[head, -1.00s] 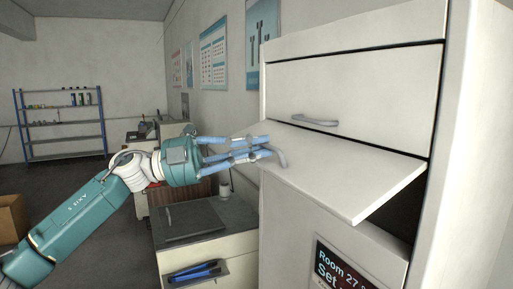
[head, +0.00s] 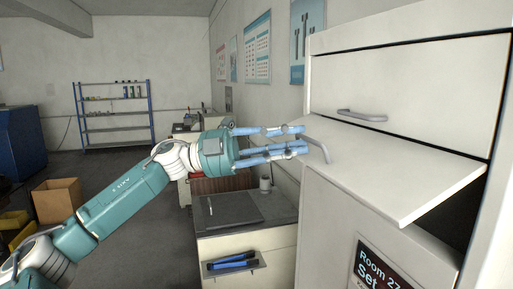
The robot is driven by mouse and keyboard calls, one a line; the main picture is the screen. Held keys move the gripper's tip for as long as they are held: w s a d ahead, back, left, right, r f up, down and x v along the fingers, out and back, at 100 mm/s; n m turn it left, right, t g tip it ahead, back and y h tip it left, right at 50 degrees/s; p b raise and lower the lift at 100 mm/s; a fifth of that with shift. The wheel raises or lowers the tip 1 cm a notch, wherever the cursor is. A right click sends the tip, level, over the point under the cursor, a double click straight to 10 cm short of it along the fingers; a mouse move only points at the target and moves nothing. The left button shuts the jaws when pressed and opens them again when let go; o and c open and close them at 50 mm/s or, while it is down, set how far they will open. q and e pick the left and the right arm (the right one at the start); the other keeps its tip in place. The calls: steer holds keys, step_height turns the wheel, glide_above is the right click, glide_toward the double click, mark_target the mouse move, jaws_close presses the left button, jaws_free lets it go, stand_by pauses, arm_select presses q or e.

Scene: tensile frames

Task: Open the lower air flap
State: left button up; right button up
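The lower air flap (head: 400,178) is a white panel on the tall white cabinet. It stands tilted out from the cabinet front, with a dark gap (head: 452,222) showing below it at the right. Its grey curved handle (head: 325,150) is at the flap's left edge. My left gripper (head: 305,139) reaches in from the left with its blue fingers parted. Its fingertips are right at the handle; whether they touch it is hard to tell. My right gripper is not in view.
The upper flap (head: 410,90) is closed, with its own grey handle (head: 362,116). A lower counter (head: 248,233) stands left of the cabinet, with a tray of blue tools (head: 233,262). A cardboard box (head: 57,201) and a shelf rack (head: 114,115) are farther left.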

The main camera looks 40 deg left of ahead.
arm_select(q)
steer(key=v, duration=1)
steer(key=shift+a, duration=0.3)
steer(key=shift+d, duration=0.1)
